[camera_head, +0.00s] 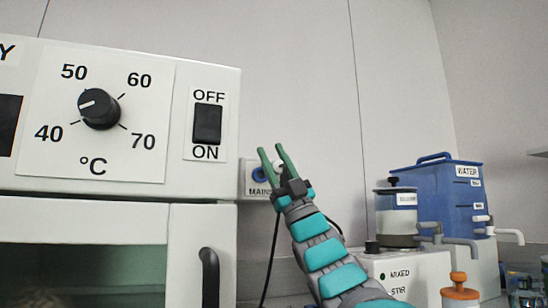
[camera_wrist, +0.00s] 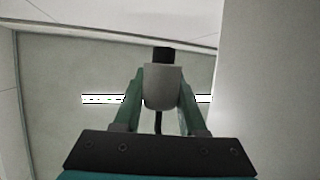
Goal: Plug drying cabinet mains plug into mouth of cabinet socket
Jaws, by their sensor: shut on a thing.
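My gripper (camera_head: 271,148) has two green fingers pointing up in front of the wall in the head view. In the wrist view my gripper (camera_wrist: 161,76) is shut on the drying cabinet mains plug (camera_wrist: 162,90), a light grey body with a black end beyond the fingertips. A black cable (camera_head: 271,255) hangs below the gripper in the head view. The cabinet socket (camera_head: 247,181) is a pale wall box with a blue ring and a "MAINS" label, just behind the fingers. My gripper partly covers it. I cannot tell the gap between plug and socket.
The white drying cabinet (camera_head: 150,222) fills the left, with a temperature dial (camera_head: 99,109), an on/off switch (camera_head: 207,124) and a dark door handle (camera_head: 209,276). At right stand a blue water tank (camera_head: 425,190), a lidded jar (camera_head: 396,222) and a mixer box (camera_head: 430,268).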

